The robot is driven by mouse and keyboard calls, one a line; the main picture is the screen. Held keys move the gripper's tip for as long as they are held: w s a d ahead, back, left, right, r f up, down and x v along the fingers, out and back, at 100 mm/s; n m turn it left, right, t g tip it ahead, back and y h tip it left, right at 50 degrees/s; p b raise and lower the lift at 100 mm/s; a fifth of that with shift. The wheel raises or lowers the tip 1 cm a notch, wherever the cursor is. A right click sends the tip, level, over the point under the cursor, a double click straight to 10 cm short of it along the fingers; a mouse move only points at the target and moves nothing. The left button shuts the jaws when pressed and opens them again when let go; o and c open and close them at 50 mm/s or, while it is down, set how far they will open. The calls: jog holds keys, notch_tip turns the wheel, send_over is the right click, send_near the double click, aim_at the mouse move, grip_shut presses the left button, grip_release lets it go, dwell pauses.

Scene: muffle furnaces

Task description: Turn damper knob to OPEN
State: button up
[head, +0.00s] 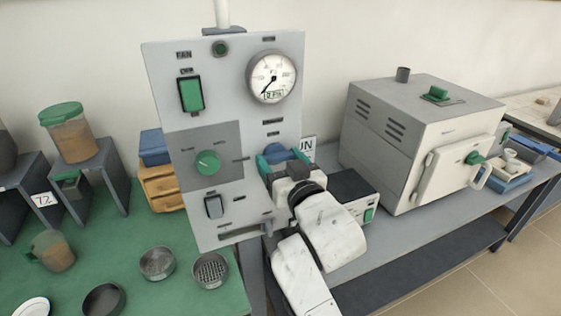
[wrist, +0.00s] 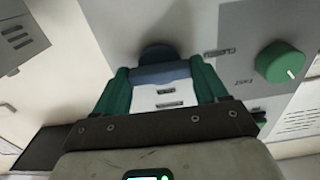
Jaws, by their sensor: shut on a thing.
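The upright grey control panel (head: 229,220) faces me in the head view. A blue knob, taken as the damper knob (head: 275,149), sits at its right side, and the wrist view shows it as a dark blue knob (wrist: 158,54) with a blue-grey bar between the fingers. My gripper (head: 284,157) has green fingers and is shut on this knob, one finger on either side; the fingers also show in the wrist view (wrist: 160,72). A label reading CLOSED lies to the right of the knob in the wrist view. The knob's pointer is hidden.
A green knob (head: 207,162) is left of my gripper on the panel, with a green switch (head: 191,94) and a dial gauge (head: 272,77) above. A muffle furnace (head: 420,135) stands to the right. Sieves (head: 210,270) and a jug (head: 53,250) stand on the green mat at left.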

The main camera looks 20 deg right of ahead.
jog(key=m+b, duration=0.1)
jog(key=m, duration=0.3)
jog(key=shift+f+m+b, duration=0.1)
jog(key=shift+m+b, duration=0.2)
jog(key=shift+m, duration=0.1)
jog(key=m+b, duration=0.1)
jog(key=m, duration=0.3)
jog(key=shift+m, duration=0.3)
jog(key=m+b, duration=0.2)
jog(key=m, duration=0.2)
jog(key=shift+d+m+b, duration=0.1)
jog(key=shift+m+b, duration=0.7)
jog(key=shift+m, duration=1.3)
jog(key=o, duration=1.1)
jog(key=shift+c, duration=0.2)
jog(key=s+b, duration=0.1)
jog(key=s, duration=1)
